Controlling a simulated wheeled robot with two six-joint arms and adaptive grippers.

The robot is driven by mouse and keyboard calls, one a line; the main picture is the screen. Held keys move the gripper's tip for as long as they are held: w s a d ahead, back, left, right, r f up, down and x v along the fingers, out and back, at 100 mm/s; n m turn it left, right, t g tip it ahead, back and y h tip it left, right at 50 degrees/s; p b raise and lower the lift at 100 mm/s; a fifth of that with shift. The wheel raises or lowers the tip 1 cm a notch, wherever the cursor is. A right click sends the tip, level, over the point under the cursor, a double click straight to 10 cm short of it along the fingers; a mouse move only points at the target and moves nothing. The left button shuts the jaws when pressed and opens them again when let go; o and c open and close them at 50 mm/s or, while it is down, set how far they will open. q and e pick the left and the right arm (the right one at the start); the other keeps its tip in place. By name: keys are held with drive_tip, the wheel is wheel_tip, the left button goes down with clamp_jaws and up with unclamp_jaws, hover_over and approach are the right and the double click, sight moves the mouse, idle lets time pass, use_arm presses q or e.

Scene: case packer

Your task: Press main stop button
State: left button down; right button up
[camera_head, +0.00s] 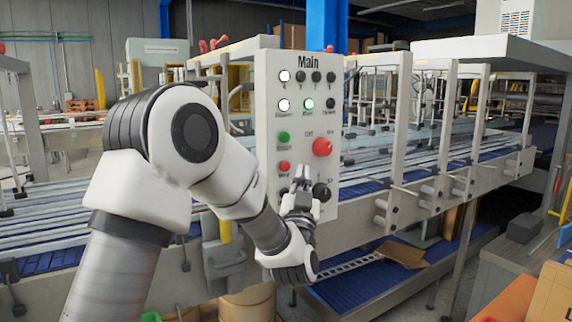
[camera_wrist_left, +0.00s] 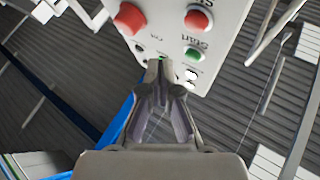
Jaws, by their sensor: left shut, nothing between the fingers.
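The grey-white control panel (camera_head: 268,112) headed "Main" stands upright at the picture's middle. Its red stop button (camera_head: 284,166) sits low on the left, below the green start button (camera_head: 284,137). My left gripper (camera_head: 301,173) is shut and empty in front of the panel, just right of the stop button and slightly lower. I cannot tell if it touches the panel. In the left wrist view the panel appears upside down: the red stop button (camera_wrist_left: 198,19) is at upper right, above the green start button (camera_wrist_left: 194,53). The shut fingertips (camera_wrist_left: 160,68) appear lower left of both.
Several indicator lights (camera_head: 308,104) fill the panel's upper part. Conveyor frames (camera_head: 396,150) extend behind on both sides.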

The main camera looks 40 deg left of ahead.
sight(285, 166)
use_arm(q)
drive_tip(key=shift+w+a, duration=0.35)
drive_tip(key=shift+a, duration=0.5)
drive_tip(key=shift+w+a, duration=0.3)
drive_tip(key=shift+a, duration=0.5)
drive_tip(key=shift+w+a, duration=0.15)
drive_tip(key=shift+a, duration=0.25)
drive_tip(key=shift+w+a, duration=0.15)
drive_tip(key=shift+a, duration=0.3)
idle(0.8)
drive_tip(key=shift+s+d+b, duration=0.35)
drive_tip(key=shift+d+b, duration=0.3)
drive_tip(key=shift+d, duration=0.25)
